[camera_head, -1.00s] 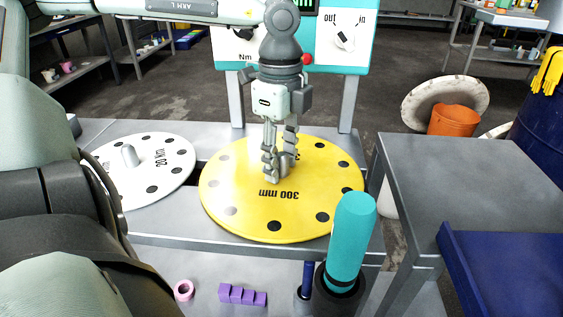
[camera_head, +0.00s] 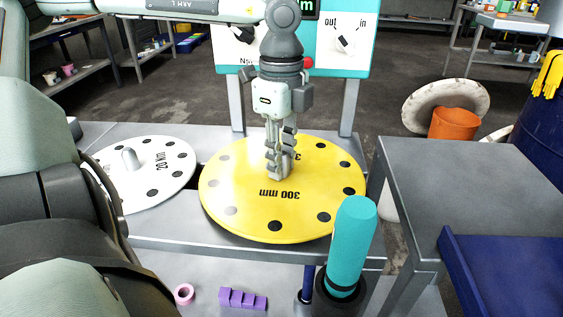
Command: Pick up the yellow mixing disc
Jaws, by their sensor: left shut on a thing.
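My left gripper (camera_head: 279,170) points straight down over the middle of the disc. Its fingers are closed together on something at the disc's centre, most likely its hub, which the fingers hide. A white disc (camera_head: 165,192) with an upright grey hub lies to the left. My right gripper is not in view.
A teal cylinder (camera_head: 352,245) stands in a dark holder at the disc's front right. A grey table (camera_head: 460,180) with a blue tray (camera_head: 510,270) stands at the right. Purple blocks (camera_head: 242,299) and a pink ring (camera_head: 183,293) lie on the lower shelf. A teal control panel (camera_head: 345,60) rises behind.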

